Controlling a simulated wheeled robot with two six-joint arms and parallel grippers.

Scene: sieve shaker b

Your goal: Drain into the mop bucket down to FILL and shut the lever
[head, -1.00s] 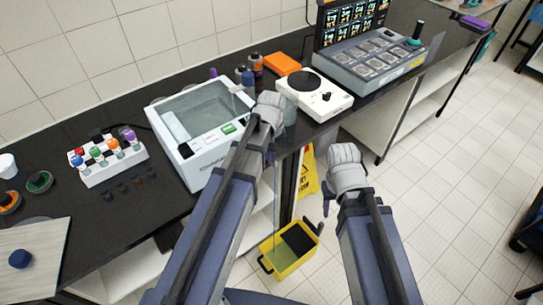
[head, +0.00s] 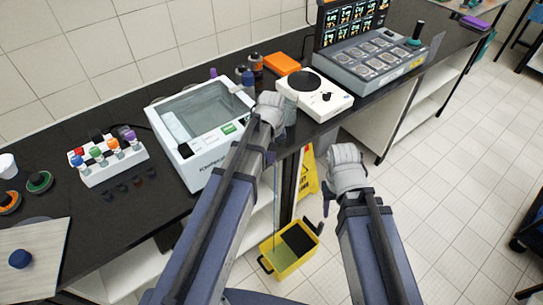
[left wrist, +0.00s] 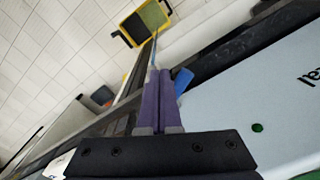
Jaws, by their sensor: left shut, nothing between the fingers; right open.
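The white water bath (head: 186,147) with a clear lid stands on the dark bench; its FILL mark is not readable. In the left wrist view, a blue lever (left wrist: 184,78) sticks out beside my left gripper (left wrist: 159,72), whose purple fingers are shut and empty. In the head view this gripper (head: 271,157) is at the bath's front right corner, mostly behind my wrist. A thin blue stream (left wrist: 153,52) runs towards the yellow mop bucket (head: 292,269) on the floor, which holds greenish liquid. My right gripper (head: 327,204) is open and empty, right of the bucket.
A white hotplate (head: 315,98), an orange box (head: 282,64) and bottles stand near the bath. A rack of coloured caps (head: 110,165) is at the left. A yellow floor sign (head: 308,173) stands behind the bucket.

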